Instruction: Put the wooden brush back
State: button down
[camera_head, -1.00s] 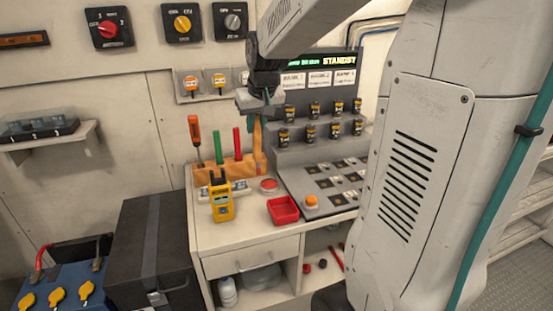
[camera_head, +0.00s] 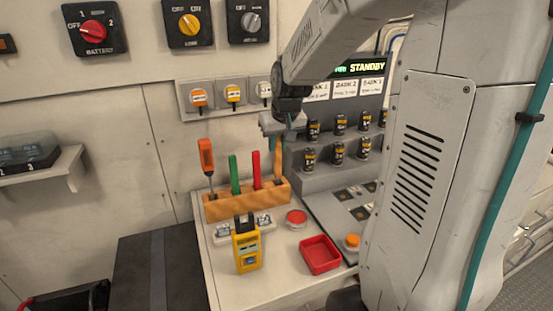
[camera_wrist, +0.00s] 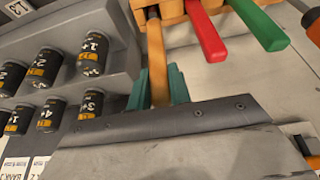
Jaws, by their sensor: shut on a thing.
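The wooden brush shows as a tan handle (camera_head: 277,158) under my gripper (camera_head: 280,134) in the head view. In the wrist view the handle (camera_wrist: 157,60) runs between the two teal fingers of my gripper (camera_wrist: 158,88), which are shut on it. The brush's far end meets the end of the orange wooden rack (camera_head: 235,204) at a dark slot; I cannot tell how deep it sits. The rack also shows in the wrist view (camera_wrist: 175,8). The brush's bristles are hidden.
The rack also holds a green handle (camera_head: 234,170), a red handle (camera_head: 256,170) and an orange screwdriver (camera_head: 206,158). A yellow meter (camera_head: 246,250) and red tray (camera_head: 320,255) stand in front.

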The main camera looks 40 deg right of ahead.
aim_at(279, 151)
jog(key=shift+f, duration=1.9)
jog(key=c, duration=1.3)
grip_release()
jog(key=shift+f, duration=0.1)
jog(key=v, duration=1.2)
jog(key=s+a+f+n+g, duration=0.1)
jog(key=s+a, duration=0.7)
jog(key=s, duration=0.3)
jog(key=s+a+f+n+g+y, duration=0.1)
jog(key=s+a+n+g, duration=0.1)
jog(key=s+a, duration=0.6)
jog(key=s, duration=0.4)
jog(key=shift+f, duration=0.35)
